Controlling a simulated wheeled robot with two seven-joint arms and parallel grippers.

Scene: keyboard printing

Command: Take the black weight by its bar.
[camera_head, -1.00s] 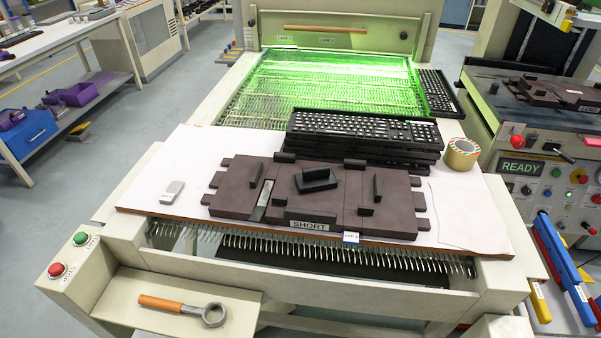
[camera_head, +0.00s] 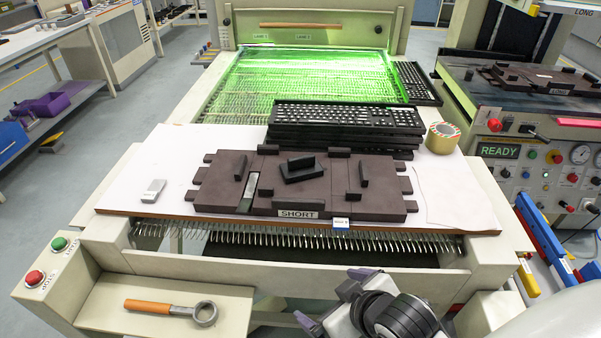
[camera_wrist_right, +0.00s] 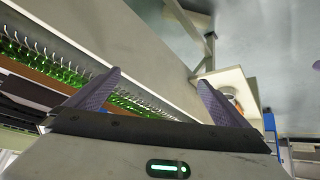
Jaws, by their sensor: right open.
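The black weight (camera_head: 304,170) is a small block with a raised bar on top. It sits on the dark brown fixture (camera_head: 217,183) labelled SHORT, near its middle, in the head view. My right gripper (camera_head: 335,298) is low at the bottom right of the head view, in front of the machine's front edge and well apart from the weight. Its two purple-grey fingers stand apart and empty in the right wrist view (camera_wrist_right: 160,78). That view does not show the weight. My left gripper is not in view.
Black keyboards (camera_head: 345,132) are stacked behind the fixture, with a tape roll (camera_head: 442,138) to their right. A grey box-like object (camera_head: 153,190) lies on the white board left of the fixture. A row of pins (camera_head: 300,238) runs along the front. An orange-handled wrench (camera_head: 170,308) lies on the front shelf.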

